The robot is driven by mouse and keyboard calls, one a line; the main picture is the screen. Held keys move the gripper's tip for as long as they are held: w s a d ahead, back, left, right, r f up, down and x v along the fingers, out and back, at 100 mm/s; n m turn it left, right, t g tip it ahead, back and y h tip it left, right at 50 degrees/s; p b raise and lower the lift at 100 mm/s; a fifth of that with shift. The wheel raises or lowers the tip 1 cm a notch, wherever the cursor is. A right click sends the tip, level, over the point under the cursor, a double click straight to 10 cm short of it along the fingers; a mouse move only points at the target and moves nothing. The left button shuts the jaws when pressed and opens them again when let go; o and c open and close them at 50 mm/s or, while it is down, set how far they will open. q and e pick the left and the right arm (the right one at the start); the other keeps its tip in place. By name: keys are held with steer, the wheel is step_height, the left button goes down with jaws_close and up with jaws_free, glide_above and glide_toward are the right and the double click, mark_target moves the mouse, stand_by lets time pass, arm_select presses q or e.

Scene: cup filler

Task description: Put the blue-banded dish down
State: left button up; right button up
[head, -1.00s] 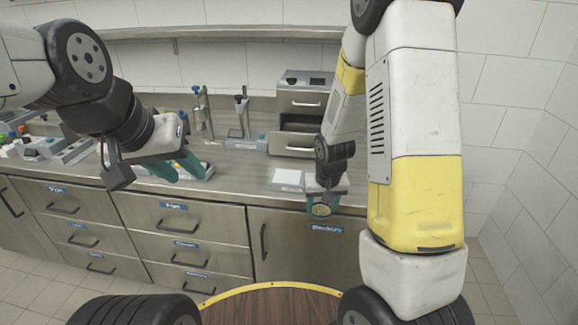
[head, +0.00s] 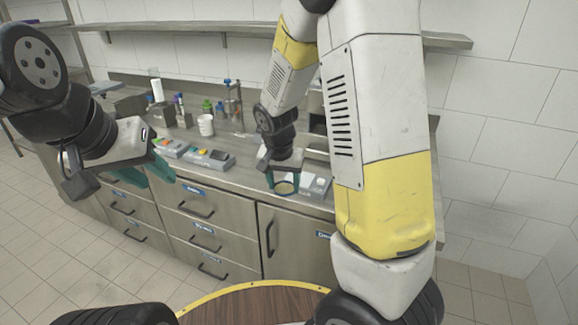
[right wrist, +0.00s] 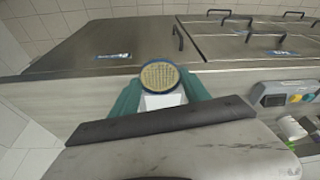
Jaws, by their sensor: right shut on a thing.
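The dish (head: 285,187) is round with a yellowish face, held between the teal fingers of my right gripper (head: 284,182). In the right wrist view the dish (right wrist: 159,76) shows a gridded tan face and a dark bluish rim; I cannot make out its band clearly. It is at the counter's front edge, and I cannot tell its height above it. A white pad (right wrist: 163,101) shows behind the dish, between the fingers. My left gripper (head: 153,174) is empty, its teal fingers apart, in front of the counter at the left.
The steel counter (head: 228,172) has drawers below. Devices with coloured buttons (head: 208,158), a white cup (head: 206,125) and bottles stand to the left of my right gripper. A grey-white device (head: 316,186) is just right of it. A wooden round top (head: 255,305) is nearest me.

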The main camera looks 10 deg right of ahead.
steer(key=w+d, duration=0.2)
steer(key=w, duration=0.2)
steer(key=w+d+f, duration=0.1)
steer(key=w+d, duration=0.2)
steer(key=w, duration=0.1)
steer(key=w+d, duration=0.2)
steer(key=w, duration=0.2)
steer(key=shift+w+d+f, duration=0.2)
steer(key=shift+s+x, duration=0.2)
steer(key=shift+x, duration=0.7)
steer(key=shift+s+x, duration=0.15)
steer(key=shift+x, duration=0.7)
steer(key=shift+a+f, duration=0.15)
steer(key=shift+a, duration=0.05)
steer(key=o, duration=1.3)
